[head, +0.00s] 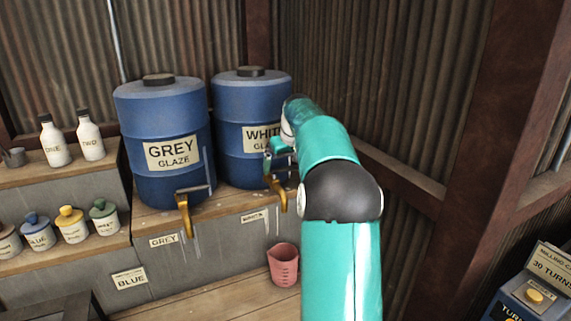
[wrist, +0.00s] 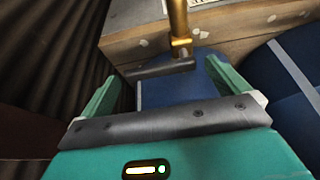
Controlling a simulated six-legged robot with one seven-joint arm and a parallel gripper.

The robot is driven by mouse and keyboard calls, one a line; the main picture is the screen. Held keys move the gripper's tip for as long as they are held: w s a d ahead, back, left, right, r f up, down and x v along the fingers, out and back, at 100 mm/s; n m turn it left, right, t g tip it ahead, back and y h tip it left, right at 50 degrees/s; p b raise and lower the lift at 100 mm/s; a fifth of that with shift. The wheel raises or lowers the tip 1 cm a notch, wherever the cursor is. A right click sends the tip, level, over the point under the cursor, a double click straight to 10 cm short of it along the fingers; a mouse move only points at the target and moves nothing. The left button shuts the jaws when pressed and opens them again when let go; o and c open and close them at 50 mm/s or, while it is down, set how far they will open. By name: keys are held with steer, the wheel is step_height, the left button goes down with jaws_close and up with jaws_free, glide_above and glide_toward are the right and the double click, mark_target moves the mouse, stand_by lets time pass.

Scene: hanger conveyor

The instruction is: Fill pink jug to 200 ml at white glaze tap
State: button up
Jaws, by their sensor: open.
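The pink jug (head: 284,266) stands upright on the wooden boards below the white glaze tap, apart from my gripper. Graduation marks show on its side; its contents cannot be made out. The blue WHITE GLAZE barrel (head: 240,106) is partly hidden by my arm. Its brass tap (head: 280,194) points down above the jug, and no stream shows. My gripper (head: 279,147) is open at the barrel's front, by the tap. In the wrist view, the brass tap (wrist: 179,22) and its grey lever (wrist: 150,70) show close ahead, with the lever between my open fingertips (wrist: 165,72).
The blue GREY GLAZE barrel (head: 166,115) with its brass tap (head: 186,213) stands to the left. White bottles (head: 90,137) and small lidded jars (head: 71,225) line the left shelves. A blue milling machine (head: 534,298) is at lower right. A corrugated wall stands behind.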

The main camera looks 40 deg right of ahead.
steer(key=c, duration=1.3)
steer(key=shift+s+a+m+g+h, duration=0.15)
steer(key=shift+s+a+m+h, duration=0.15)
steer(key=shift+m, duration=0.7)
steer(key=shift+s+a+m+g+h, duration=0.15)
steer(key=shift+m+h, duration=0.25)
steer(key=shift+m, duration=0.6)
steer(key=o, duration=1.3)
steer(key=v, duration=1.4)
steer(key=shift+f, duration=0.1)
